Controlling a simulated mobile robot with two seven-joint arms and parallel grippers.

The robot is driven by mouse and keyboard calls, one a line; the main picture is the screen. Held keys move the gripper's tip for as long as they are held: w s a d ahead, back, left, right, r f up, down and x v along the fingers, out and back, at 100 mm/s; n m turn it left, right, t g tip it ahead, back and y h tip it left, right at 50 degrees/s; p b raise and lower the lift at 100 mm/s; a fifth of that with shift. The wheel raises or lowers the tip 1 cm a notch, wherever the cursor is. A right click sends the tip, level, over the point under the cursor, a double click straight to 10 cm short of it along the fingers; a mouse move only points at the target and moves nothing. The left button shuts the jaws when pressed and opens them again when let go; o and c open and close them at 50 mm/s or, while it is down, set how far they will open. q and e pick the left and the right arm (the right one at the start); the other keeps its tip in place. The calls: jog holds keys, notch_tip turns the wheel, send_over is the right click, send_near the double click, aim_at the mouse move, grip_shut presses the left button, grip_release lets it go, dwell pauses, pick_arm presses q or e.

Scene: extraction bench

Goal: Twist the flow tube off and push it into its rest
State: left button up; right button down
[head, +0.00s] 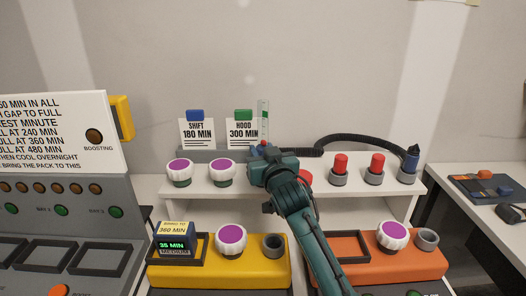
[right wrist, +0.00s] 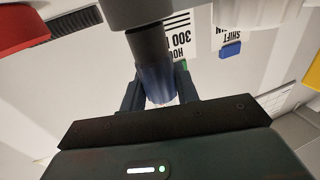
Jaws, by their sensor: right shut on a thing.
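A clear upright tube with green marks (head: 263,116), which looks like the flow tube, stands at the back of the white shelf. My right gripper (head: 262,150) is at its lower end. In the right wrist view my right gripper (right wrist: 160,100) is shut around a blue collar (right wrist: 156,84). A dark stem (right wrist: 148,42) joins the collar to a grey round fitting (right wrist: 150,12). The fingers hide how the collar meets the clear tube. I cannot tell which holder is the rest. My left gripper is out of view.
A black hose (head: 345,141) runs along the shelf's back towards a blue plug (head: 410,160) in a grey cup. Red plugs (head: 340,163) and purple knobs (head: 223,168) stand beside my gripper. Grey cups (head: 273,246) sit on the yellow and orange units below.

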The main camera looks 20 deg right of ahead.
jog(key=shift+f, duration=0.7)
dwell(0.8)
jog(key=shift+f+b, duration=0.4)
jog(key=shift+f, duration=0.2)
dwell(0.7)
jog(key=c, duration=1)
grip_release()
jog(key=shift+o, duration=0.2)
jog(key=shift+r, duration=0.15)
jog(key=shift+r+p, duration=2.15)
jog(key=shift+p, duration=0.05)
